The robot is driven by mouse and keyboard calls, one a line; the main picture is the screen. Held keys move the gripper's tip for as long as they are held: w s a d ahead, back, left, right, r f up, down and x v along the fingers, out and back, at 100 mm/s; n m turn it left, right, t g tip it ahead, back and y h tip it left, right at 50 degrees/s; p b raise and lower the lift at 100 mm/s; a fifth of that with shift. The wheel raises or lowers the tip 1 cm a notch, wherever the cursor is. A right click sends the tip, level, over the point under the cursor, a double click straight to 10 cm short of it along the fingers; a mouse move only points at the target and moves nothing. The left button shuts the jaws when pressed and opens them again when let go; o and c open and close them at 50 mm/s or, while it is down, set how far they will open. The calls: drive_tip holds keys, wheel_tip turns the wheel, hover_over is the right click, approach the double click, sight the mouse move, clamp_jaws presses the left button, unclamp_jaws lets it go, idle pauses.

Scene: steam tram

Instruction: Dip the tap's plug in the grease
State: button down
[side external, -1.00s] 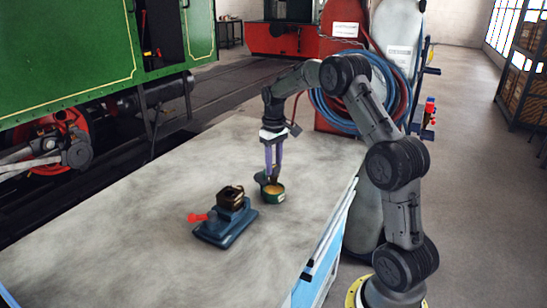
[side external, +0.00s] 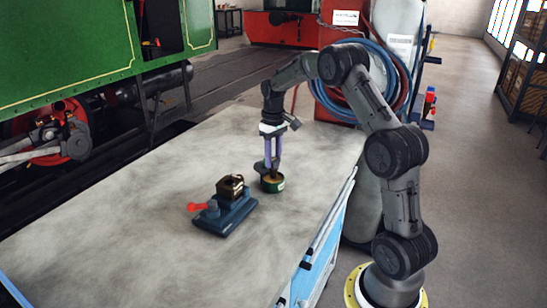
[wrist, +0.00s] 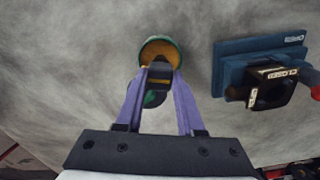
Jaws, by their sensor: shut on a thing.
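My gripper (side external: 272,168) has its purple fingers closed together on the plug, a small brass and dark piece (wrist: 160,76), and points down at the green tin of yellow grease (wrist: 162,47). The tin (side external: 273,185) stands on the bench directly below the fingertips. The plug's lower end is at the tin's mouth; I cannot tell whether it touches the grease. The dark tap body (side external: 232,186) sits in a blue vise (side external: 226,214) to the left of the tin, and to its right in the wrist view (wrist: 270,84).
A dark round piece with a green edge (wrist: 154,99) lies beside the tin, partly behind the fingers. The vise's red handle (side external: 197,207) sticks out left. The pale bench top (side external: 120,215) is otherwise clear. Hoses (side external: 340,100) hang behind my arm.

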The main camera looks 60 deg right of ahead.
sight(273, 159)
drive_tip(key=shift+f, duration=0.65)
idle(1.4)
drive_tip(key=shift+r, duration=3.6)
